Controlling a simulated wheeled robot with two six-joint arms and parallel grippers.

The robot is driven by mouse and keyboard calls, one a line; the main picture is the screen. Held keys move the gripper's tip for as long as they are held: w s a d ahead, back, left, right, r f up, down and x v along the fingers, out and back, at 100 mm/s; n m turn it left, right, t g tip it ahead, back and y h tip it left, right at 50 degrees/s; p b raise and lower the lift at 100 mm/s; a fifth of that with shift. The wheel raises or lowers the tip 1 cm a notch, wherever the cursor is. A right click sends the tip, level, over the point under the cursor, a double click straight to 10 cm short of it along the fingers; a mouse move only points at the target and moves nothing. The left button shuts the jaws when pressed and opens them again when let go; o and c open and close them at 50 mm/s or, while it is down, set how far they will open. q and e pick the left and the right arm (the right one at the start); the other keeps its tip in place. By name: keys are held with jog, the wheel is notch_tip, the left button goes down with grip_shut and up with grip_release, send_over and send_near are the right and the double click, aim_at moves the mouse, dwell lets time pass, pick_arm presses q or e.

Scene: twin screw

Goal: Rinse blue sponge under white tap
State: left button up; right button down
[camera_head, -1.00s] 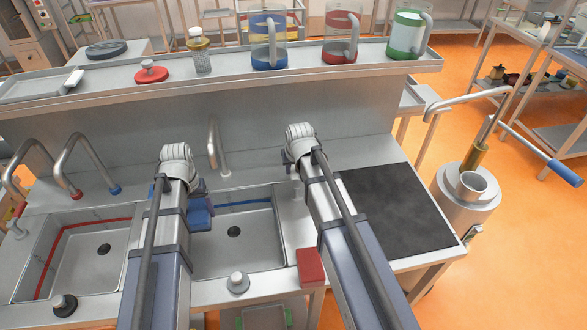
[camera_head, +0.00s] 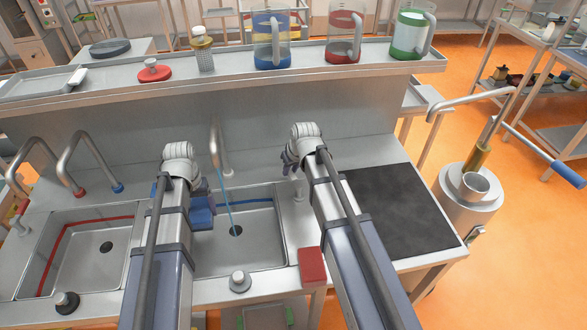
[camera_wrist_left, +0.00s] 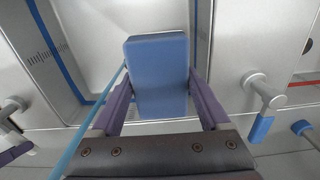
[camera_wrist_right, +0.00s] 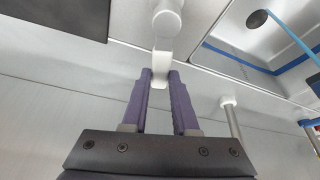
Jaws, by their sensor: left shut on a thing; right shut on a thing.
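The blue sponge (camera_head: 201,216) is over the right basin, partly hidden by my left arm. In the left wrist view my left gripper (camera_wrist_left: 160,98) is shut on the sponge (camera_wrist_left: 157,72). The white tap's spout (camera_head: 215,143) stands behind the basin. A thin blue stream of water (camera_head: 229,208) falls from it toward the drain, just right of the sponge; the sponge appears beside the stream, not clearly under it. In the right wrist view my right gripper (camera_wrist_right: 160,76) is shut on the white tap lever (camera_wrist_right: 162,62), which is mostly hidden in the head view.
The right basin (camera_head: 265,257) has a blue stripe and a drain. The left basin (camera_head: 122,268) has a red stripe; red and blue taps (camera_head: 85,140) stand behind it. A red block (camera_head: 312,266) sits on the front edge. A dark mat (camera_head: 395,215) lies at right.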

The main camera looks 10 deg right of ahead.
aim_at(200, 209)
jog(key=c, duration=0.7)
grip_release()
pick_arm(q)
jog(key=shift+r, duration=0.1)
pick_arm(e)
jog(key=shift+r, duration=0.1)
pick_arm(q)
notch_tip(200, 209, up, 11)
jog(key=p, duration=1.1)
pick_arm(e)
jog(key=v, duration=1.2)
jog(key=shift+s, duration=0.1)
